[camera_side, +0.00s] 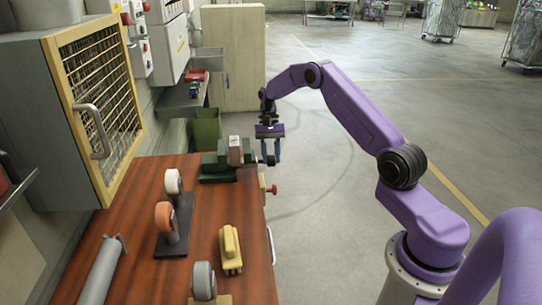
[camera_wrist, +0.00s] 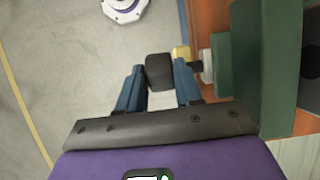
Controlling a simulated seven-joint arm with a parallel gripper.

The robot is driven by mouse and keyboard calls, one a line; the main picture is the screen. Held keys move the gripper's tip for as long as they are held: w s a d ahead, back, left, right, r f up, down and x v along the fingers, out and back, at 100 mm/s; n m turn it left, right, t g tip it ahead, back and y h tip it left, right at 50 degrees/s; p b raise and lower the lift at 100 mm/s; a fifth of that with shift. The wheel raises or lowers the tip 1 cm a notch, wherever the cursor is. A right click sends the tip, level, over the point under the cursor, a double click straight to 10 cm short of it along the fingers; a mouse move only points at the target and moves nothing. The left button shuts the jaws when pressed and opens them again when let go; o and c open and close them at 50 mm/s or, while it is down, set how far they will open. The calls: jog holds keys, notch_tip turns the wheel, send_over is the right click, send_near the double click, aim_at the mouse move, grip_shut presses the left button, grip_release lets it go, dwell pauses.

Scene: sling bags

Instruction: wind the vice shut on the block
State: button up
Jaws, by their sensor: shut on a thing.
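The green vice (camera_side: 218,172) sits at the far right corner of the wooden bench. It fills the right side of the wrist view (camera_wrist: 245,65). A pinkish block (camera_side: 235,150) stands upright at the vice jaws; I cannot tell whether both jaws touch it. My gripper (camera_side: 271,158) points down just off the bench edge, right of the vice. In the wrist view its blue fingers (camera_wrist: 158,80) are shut on the dark handle (camera_wrist: 159,68) at the end of the vice's screw (camera_wrist: 207,66).
A red button (camera_side: 271,189) juts from the bench side. The floor right of it is clear.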

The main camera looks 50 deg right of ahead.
jog(key=shift+w+d+f+g+y, duration=0.1)
jog(key=shift+w+d+g+y, duration=0.05)
jog(key=shift+g+y, duration=0.85)
jog(key=o, duration=1)
jog(key=shift+c, duration=0.2)
notch_tip(320, 180, up, 4)
jog(key=shift+f, duration=0.2)
jog(key=s+a+r, duration=0.4)
jog(key=s+r, duration=0.5)
jog(key=s, duration=0.4)
jog(key=shift+s+a+r, duration=0.15)
jog(key=shift+r, duration=0.05)
